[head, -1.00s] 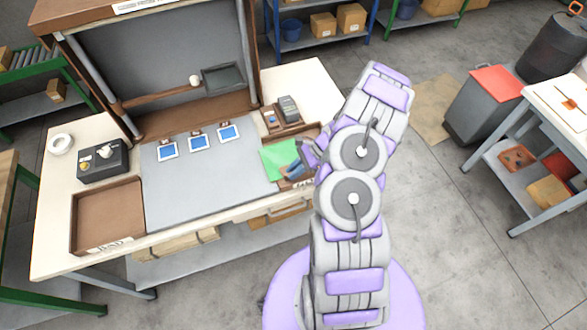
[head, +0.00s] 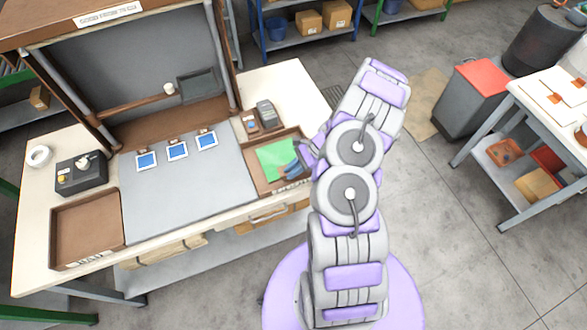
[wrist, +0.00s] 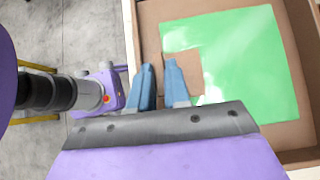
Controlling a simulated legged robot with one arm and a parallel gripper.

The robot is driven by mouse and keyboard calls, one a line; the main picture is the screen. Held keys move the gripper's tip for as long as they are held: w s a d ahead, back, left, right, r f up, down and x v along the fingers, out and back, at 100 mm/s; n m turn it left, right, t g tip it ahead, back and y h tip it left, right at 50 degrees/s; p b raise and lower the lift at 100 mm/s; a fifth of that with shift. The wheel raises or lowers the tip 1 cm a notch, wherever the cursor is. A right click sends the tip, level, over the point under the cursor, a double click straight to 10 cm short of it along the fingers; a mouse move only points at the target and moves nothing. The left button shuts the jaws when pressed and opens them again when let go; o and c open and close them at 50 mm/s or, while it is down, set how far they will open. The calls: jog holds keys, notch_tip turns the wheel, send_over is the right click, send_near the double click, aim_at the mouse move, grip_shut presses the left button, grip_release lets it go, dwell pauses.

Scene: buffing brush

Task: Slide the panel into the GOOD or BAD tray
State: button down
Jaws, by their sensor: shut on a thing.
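A flat green panel (head: 276,158) lies inside the right-hand tray (head: 246,152), whose front label is partly hidden by my arm. In the wrist view the panel (wrist: 245,60) lies within the brown tray walls, with a notch in its near left side. The tray marked BAD (head: 88,222) at the left of the bench is empty.
A grey plate (head: 185,185) lies between the trays, with several small blue-screened tiles along its back. A black control box (head: 82,174) stands at the left, and a small device (head: 267,113) behind the right tray. A hooded frame rises behind.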

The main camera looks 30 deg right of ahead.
jog(key=shift+a, duration=0.1)
jog(key=c, duration=1.3)
grip_release()
jog(key=shift+a, duration=0.1)
jog(key=shift+o, duration=1.4)
jog(key=shift+d, duration=0.2)
jog(key=v, duration=1.7)
jog(key=shift+d+p, duration=0.15)
jog(key=shift+p, duration=0.2)
jog(key=shift+r, duration=0.15)
